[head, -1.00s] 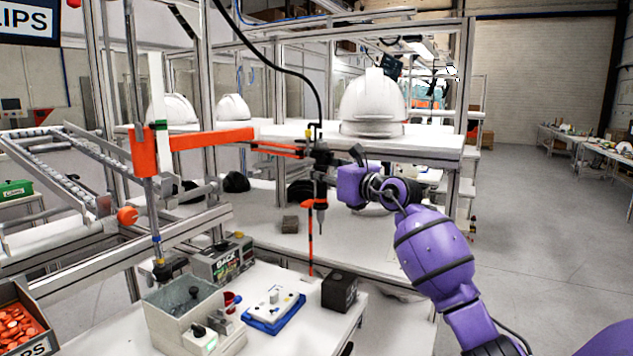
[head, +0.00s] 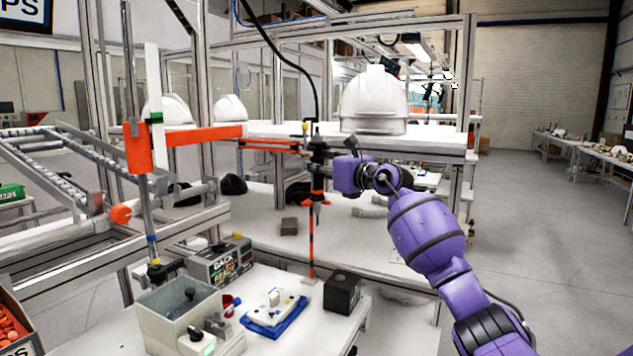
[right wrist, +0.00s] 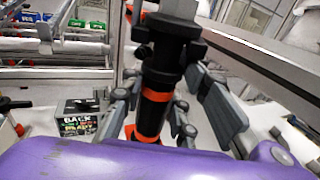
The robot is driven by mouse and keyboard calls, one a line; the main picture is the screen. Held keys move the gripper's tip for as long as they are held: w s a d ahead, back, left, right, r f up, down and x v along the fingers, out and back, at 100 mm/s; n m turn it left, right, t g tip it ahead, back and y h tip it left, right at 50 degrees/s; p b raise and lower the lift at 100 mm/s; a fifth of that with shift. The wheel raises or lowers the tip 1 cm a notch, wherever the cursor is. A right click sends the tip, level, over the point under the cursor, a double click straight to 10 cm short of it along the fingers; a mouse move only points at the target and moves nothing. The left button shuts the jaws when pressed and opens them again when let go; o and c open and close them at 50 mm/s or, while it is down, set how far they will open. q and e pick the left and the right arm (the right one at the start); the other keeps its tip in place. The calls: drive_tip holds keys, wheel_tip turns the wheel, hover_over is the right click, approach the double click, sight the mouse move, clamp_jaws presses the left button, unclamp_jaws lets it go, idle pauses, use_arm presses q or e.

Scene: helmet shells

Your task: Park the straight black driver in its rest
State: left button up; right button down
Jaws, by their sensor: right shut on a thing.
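The straight black driver (head: 318,160) hangs upright below a black cable, in front of the shelf. My right gripper (head: 332,175) is shut around its body from the right. In the right wrist view the grey fingers (right wrist: 165,105) lie on both sides of the black driver (right wrist: 160,65), near an orange band. The rest seems to be the orange holder (head: 307,203) on the thin orange and black post, at the driver's lower end. Driver and holder overlap in the head view, so I cannot tell whether the driver is in it. My left gripper is not in view.
An orange swing arm (head: 195,136) stands left of the driver. The bench below holds a black cube (head: 342,292), a blue-and-white fixture (head: 273,312) and a grey bin (head: 180,308). A white helmet shell (head: 374,101) stands on the shelf behind.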

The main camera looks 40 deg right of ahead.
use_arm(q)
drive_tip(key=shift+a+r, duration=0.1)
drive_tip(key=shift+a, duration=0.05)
use_arm(e)
drive_tip(key=shift+r, duration=0.15)
drive_tip(key=shift+r, duration=0.1)
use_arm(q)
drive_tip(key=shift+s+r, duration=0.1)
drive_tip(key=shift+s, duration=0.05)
use_arm(e)
drive_tip(key=c, duration=1.4)
unclamp_jaws()
drive_tip(key=shift+o, duration=0.6)
drive_tip(key=shift+o, duration=1.3)
drive_tip(key=shift+f, duration=0.25)
drive_tip(key=o, duration=0.5)
drive_tip(key=shift+c, duration=0.2)
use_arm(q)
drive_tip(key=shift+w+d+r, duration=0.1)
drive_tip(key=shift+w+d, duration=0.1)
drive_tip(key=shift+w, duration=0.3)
use_arm(e)
drive_tip(key=shift+r, duration=0.1)
